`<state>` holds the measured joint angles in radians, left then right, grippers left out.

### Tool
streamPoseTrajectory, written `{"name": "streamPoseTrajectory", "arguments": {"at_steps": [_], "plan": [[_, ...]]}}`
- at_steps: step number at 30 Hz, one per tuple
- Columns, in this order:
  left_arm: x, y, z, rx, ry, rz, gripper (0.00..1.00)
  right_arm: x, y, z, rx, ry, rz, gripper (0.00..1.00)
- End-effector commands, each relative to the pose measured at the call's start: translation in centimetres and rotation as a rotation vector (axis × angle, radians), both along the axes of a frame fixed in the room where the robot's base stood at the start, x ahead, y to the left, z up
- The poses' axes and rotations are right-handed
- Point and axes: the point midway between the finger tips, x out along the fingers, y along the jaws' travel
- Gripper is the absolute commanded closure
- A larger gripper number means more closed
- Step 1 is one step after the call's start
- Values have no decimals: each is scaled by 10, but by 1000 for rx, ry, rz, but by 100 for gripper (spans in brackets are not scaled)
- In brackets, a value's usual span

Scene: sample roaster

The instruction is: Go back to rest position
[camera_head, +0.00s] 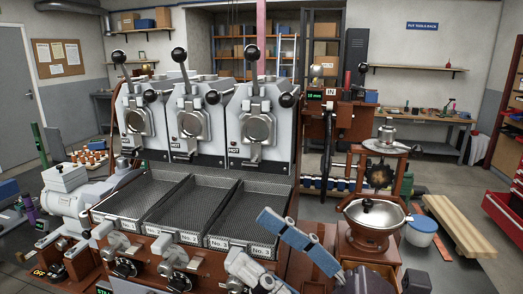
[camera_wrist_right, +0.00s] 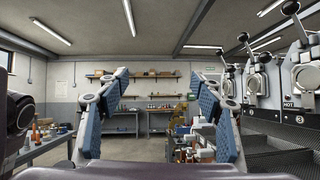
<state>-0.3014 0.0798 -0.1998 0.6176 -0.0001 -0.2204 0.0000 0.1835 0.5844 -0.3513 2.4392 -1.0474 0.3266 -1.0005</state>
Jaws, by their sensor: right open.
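My right gripper (camera_head: 288,240) is low in the middle of the head view, in front of the tray marked No.3 (camera_head: 252,213). Its blue-padded finger shows there beside grey links. In the right wrist view the two blue-padded fingers of my right gripper (camera_wrist_right: 158,85) stand wide apart, with nothing between them. My left gripper is not in view in either picture.
The three-unit roaster (camera_head: 190,120) with lever handles and mesh trays fills the middle. A blue-white bucket (camera_head: 421,230) and wooden planks (camera_head: 455,222) are on the floor at right. A workbench (camera_head: 425,117) lines the back wall.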

Motion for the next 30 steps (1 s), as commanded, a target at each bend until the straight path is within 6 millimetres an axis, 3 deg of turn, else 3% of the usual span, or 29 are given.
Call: {"name": "streamPoseTrajectory", "arguments": {"at_steps": [2,5,8,9,13,17,21,24,28,29,30], "plan": [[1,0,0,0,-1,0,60,33,-32,6,221,237,-34,40],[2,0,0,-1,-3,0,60,77,-80,-8,494,530,-80,40],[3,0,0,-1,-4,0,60,114,-128,-50,771,818,-138,40],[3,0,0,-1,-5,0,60,125,-145,-74,879,929,-165,40],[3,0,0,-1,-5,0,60,139,-190,-161,1209,1251,-260,40],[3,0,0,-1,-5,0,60,124,-217,-256,1515,1527,-380,40],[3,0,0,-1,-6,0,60,78,-227,-351,1822,1778,-547,40],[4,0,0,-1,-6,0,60,36,-225,-403,2008,1914,-678,40],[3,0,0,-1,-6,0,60,-19,-216,-450,2199,2040,-847,40],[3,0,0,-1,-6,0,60,-31,-214,-458,-2198,-2029,871,40],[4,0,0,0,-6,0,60,-47,-211,-468,-2152,-1971,885,40]]}}
